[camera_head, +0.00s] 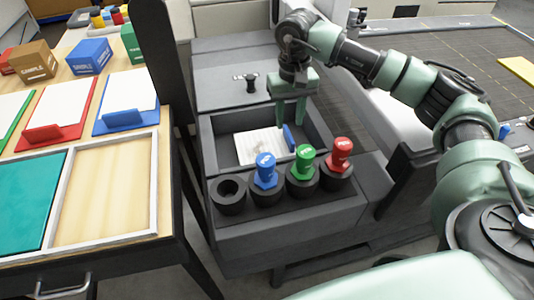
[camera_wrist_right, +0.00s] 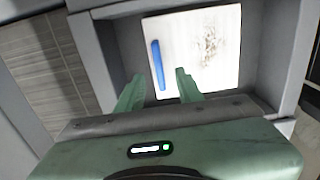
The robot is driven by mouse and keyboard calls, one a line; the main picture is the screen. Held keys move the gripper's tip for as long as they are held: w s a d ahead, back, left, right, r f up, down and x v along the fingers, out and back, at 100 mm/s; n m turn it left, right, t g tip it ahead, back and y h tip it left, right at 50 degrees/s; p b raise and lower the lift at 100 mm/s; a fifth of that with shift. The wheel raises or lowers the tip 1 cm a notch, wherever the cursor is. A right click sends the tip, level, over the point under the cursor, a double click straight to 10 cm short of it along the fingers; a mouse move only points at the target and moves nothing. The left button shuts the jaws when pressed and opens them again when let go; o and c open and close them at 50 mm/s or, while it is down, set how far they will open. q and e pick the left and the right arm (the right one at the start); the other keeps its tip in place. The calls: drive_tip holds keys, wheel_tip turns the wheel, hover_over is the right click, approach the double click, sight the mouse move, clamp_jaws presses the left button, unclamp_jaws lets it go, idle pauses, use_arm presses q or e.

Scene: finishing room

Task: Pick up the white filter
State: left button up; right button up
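The white filter (camera_head: 258,146) lies in a dark grey recessed bin (camera_head: 217,135). It has a blue handle (camera_head: 289,138) along its right side and grey-brown dirt marks on its face. My right gripper (camera_head: 290,122) points down over the bin, with its green fingers apart near the handle. In the right wrist view, the filter (camera_wrist_right: 208,40) lies beyond the open, empty fingers (camera_wrist_right: 160,76), and the blue handle (camera_wrist_right: 158,65) appears between the directions of the two tips. I cannot tell the exact height left between tips and handle. My left gripper is not in view.
Blue (camera_head: 265,171), green (camera_head: 303,163) and red (camera_head: 340,155) knobbed pieces stand in black holders in front of the bin; a further holder (camera_head: 230,194) at left is empty. A wooden table (camera_head: 103,105) with coloured frames and sample boxes stands at left.

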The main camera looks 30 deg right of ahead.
sight(289, 133)
wheel_tip(289, 133, down, 6)
drive_tip(key=shift+s+r+p, duration=0.1)
drive_tip(key=shift+r+p, duration=0.15)
drive_tip(key=shift+p, duration=0.8)
drive_tip(key=shift+f, duration=0.45)
clamp_jaws()
drive_tip(key=shift+r, duration=0.1)
